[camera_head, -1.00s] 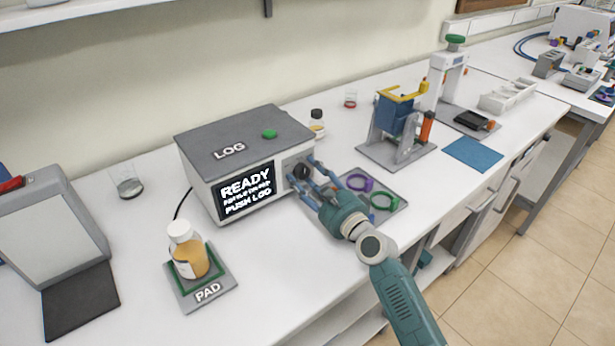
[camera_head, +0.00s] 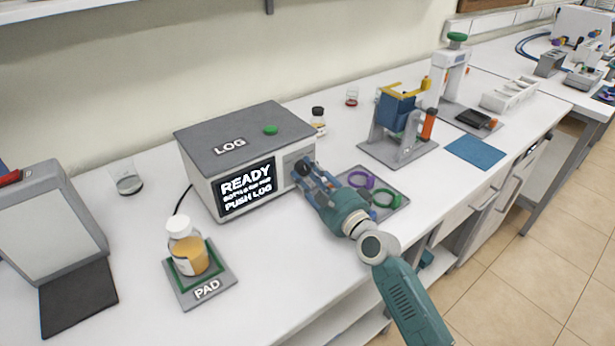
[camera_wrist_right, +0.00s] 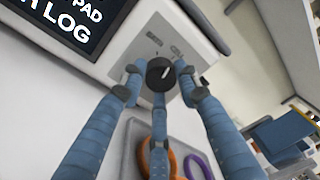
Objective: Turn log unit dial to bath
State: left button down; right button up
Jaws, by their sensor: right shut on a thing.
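The log unit (camera_head: 243,160) is a grey-topped white box with a green button on top and a screen reading "READY" and "PUSH LOG". Its black dial (camera_wrist_right: 160,73) with a white pointer line shows in the right wrist view, on the unit's front panel. My right gripper (camera_head: 304,180) is at the panel, to the right of the screen. Its blue fingers are shut around the dial, which they mostly hide in the head view. My left gripper is in neither view.
A bottle of amber liquid (camera_head: 186,250) stands on the PAD plate (camera_head: 208,291) in front of the unit. A grey tray (camera_head: 405,185) with purple and green rings lies close to my right gripper. A blue device (camera_head: 396,112) stands farther right.

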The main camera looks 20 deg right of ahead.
jog(key=n, duration=0.1)
jog(key=n+b, duration=0.1)
jog(key=n, duration=0.1)
jog(key=shift+d+f+n+b, duration=0.15)
jog(key=shift+f+n+b, duration=0.05)
jog(key=shift+n+b, duration=0.1)
jog(key=shift+r+n+b, duration=0.2)
jog(key=shift+n+b, duration=0.45)
jog(key=shift+n, duration=1.15)
jog(key=shift+w, duration=0.1)
jog(key=o, duration=1.2)
jog(key=shift+d, duration=0.15)
jog(key=shift+c, duration=0.2)
jog(key=shift+s+y, duration=0.25)
jog(key=shift+y, duration=0.05)
jog(key=v, duration=1.1)
jog(key=shift+s+d+f, duration=0.1)
jog(key=shift+s+f, duration=0.15)
jog(key=shift+s, duration=0.05)
